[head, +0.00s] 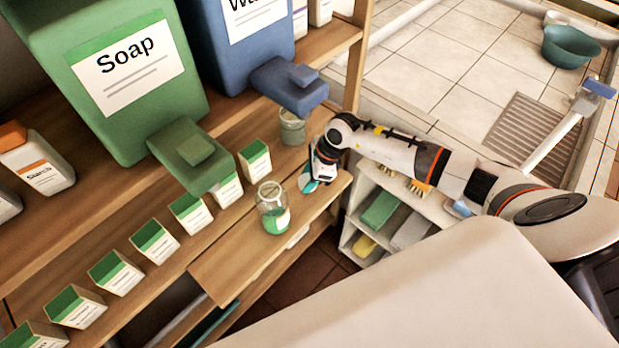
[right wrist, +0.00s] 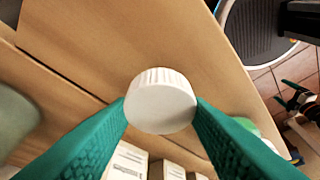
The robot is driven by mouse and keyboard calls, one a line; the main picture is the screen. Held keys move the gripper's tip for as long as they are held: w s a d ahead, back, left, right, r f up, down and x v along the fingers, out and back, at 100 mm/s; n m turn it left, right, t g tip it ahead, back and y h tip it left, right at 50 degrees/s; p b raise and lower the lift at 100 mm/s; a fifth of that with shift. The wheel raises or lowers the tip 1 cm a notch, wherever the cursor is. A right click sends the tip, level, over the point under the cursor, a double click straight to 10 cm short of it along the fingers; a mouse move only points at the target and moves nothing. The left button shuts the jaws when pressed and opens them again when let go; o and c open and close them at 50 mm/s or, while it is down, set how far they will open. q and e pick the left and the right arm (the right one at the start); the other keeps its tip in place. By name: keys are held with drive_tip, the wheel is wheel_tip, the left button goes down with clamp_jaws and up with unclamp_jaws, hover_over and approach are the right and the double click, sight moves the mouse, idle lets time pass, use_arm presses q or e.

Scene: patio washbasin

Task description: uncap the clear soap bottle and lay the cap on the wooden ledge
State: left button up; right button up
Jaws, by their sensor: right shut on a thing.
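The clear soap bottle (head: 272,209), with a green and white label, stands upright on the wooden ledge (head: 222,276). Its mouth looks open, with no cap on it. My right gripper (head: 308,184) is to the right of the bottle, low over the ledge's right end. In the right wrist view its teal fingers are shut on a white ribbed cap (right wrist: 162,101), with the wooden surface beyond. The cap is hidden or too small to make out in the head view. Whether the cap touches the wood I cannot tell. My left gripper is not in view.
A green Soap dispenser (head: 120,130) and a blue one (head: 232,60) stand on the shelf behind. Several green-topped cartons (head: 155,242) line the shelf. Another glass jar (head: 292,128) stands behind my gripper. The ledge's front left is bare.

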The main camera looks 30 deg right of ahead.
drive_tip(key=shift+f, duration=1.25)
drive_tip(key=o, duration=1)
drive_tip(key=shift+r, duration=0.15)
drive_tip(key=b+v, duration=0.3)
drive_tip(key=v, duration=0.9)
drive_tip(key=shift+s, duration=0.1)
